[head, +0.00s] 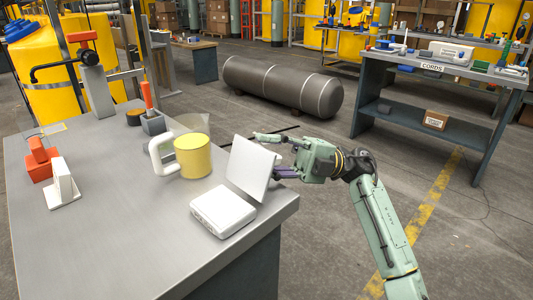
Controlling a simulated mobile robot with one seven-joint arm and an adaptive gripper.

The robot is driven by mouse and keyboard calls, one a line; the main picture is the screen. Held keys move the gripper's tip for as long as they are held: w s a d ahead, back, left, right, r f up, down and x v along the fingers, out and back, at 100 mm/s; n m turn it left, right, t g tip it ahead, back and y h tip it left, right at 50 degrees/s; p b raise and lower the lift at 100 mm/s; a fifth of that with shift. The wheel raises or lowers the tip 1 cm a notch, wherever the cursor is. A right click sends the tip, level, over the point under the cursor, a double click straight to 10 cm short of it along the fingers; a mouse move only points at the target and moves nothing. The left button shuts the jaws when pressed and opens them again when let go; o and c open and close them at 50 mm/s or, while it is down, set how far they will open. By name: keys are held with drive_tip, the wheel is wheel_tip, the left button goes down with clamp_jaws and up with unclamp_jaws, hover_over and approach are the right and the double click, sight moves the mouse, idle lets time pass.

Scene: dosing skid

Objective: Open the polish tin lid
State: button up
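A white tin (223,212) sits near the right front edge of the grey bench. Its flat white lid (250,166) stands raised at the tin's far right side, leaning back, so the tin is open. My gripper (281,156) is behind and to the right of the lid, with its fingers spread apart. One finger reaches left past the lid's top edge. The other, with purple parts, is partly hidden behind the lid; I cannot tell whether it touches the lid. Nothing shows between the fingers.
A yellow mug (193,157) with a white handle stands left of the lid. Orange and white blocks (62,186) stand at the bench's left. A red-handled fixture (95,80) stands at the back. The bench's (120,235) front is clear.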

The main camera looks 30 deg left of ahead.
drive_tip(key=v, duration=1.2)
